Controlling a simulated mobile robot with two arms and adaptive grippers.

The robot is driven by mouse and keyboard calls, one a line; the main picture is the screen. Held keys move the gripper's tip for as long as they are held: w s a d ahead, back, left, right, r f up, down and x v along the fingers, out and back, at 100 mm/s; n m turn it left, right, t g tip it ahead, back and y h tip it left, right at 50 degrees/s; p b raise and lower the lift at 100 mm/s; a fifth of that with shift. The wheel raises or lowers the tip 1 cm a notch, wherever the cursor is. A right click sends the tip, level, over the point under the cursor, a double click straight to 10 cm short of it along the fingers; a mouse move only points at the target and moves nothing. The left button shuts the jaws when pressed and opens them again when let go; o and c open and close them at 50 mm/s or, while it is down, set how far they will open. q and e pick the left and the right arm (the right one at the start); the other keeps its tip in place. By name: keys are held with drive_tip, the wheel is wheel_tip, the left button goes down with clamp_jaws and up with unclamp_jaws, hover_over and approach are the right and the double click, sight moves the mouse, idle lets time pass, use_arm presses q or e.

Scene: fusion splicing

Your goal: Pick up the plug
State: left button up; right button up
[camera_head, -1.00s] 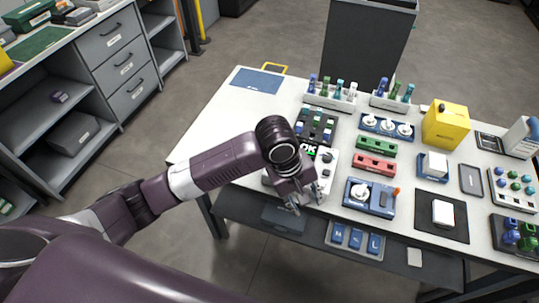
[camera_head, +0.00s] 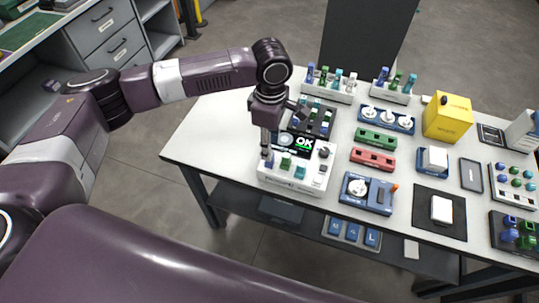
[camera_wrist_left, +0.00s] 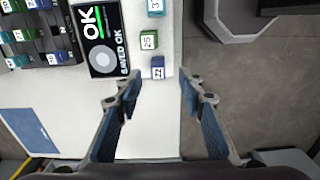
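Several small numbered plugs stand on the front of a white device (camera_head: 318,178) with a screen reading OK. They are a blue plug marked 22 (camera_wrist_left: 158,68), a green plug marked 25 (camera_wrist_left: 149,40) and a teal plug (camera_wrist_left: 156,8). The head view also shows the blue plug (camera_head: 270,162), the green plug (camera_head: 286,163) and the teal plug (camera_head: 300,172). My left gripper (camera_wrist_left: 160,84) points down, open and empty. In the wrist view the blue plug appears between its fingertips, slightly ahead of them; no contact shows. My right gripper is out of view.
Behind the device lies a dark rack (camera_head: 318,121) of coloured plugs. Green (camera_head: 377,141) and red (camera_head: 373,159) blocks and a blue machine (camera_head: 368,194) stand to the right. A yellow box (camera_head: 447,118) stands farther right. The table's left part is mostly clear.

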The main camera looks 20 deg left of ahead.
use_arm(q)
drive_tip(key=f, duration=0.4)
drive_tip(key=shift+w+a+p, duration=0.15)
drive_tip(key=shift+a+p, duration=0.1)
drive_tip(key=shift+p, duration=0.15)
drive_tip(key=shift+c, duration=0.7)
clamp_jaws()
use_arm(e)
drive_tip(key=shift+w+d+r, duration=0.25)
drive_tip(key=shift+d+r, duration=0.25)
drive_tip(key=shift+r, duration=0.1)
use_arm(q)
drive_tip(key=shift+r, duration=0.1)
wheel_tip(320, 180, up, 20)
drive_tip(key=b, duration=0.2)
drive_tip(key=shift+b, duration=0.4)
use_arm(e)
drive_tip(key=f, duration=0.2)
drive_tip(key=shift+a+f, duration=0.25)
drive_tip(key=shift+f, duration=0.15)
